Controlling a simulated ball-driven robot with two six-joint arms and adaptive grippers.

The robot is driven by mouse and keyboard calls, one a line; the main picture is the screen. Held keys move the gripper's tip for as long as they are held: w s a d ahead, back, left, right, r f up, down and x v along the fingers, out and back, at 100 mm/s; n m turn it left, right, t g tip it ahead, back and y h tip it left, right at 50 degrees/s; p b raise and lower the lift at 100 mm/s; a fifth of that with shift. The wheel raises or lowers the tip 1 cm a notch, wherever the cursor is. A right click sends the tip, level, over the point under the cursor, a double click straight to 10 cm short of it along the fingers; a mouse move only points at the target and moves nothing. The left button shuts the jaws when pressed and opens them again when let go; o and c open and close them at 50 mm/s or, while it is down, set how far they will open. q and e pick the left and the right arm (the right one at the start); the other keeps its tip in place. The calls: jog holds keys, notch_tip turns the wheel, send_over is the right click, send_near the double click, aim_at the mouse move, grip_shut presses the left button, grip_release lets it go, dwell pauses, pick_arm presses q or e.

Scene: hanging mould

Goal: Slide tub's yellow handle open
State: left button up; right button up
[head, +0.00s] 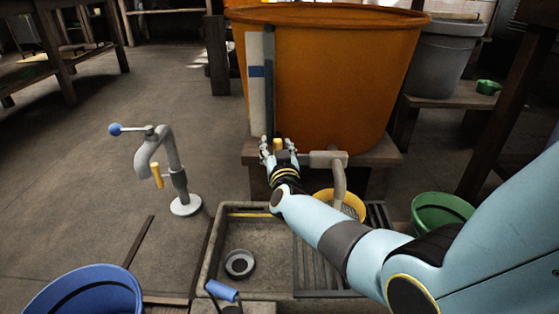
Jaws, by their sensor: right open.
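The big orange tub (335,75) stands on a low wooden bench (382,152) at the upper centre. Its grey outlet pipe (328,158) comes out low on the front and bends down to the right. The small yellow handle (277,143) shows at the left of this pipe. My right gripper (278,148) reaches up from the lower right. Its fingers are open, one on each side of the yellow handle in this view. I cannot tell whether they touch it. The gripper hides the lower part of the handle. My left gripper is not in view.
A grey basin (250,284) lies below, with a yellow basket (345,198) under the spout. A grey standpipe (174,165) with a blue knob stands at left. A blue bucket (85,297) and green bucket (440,208) stand nearby. The left floor is mostly clear.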

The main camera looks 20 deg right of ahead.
jog(key=v, duration=1)
jog(key=shift+f, duration=0.1)
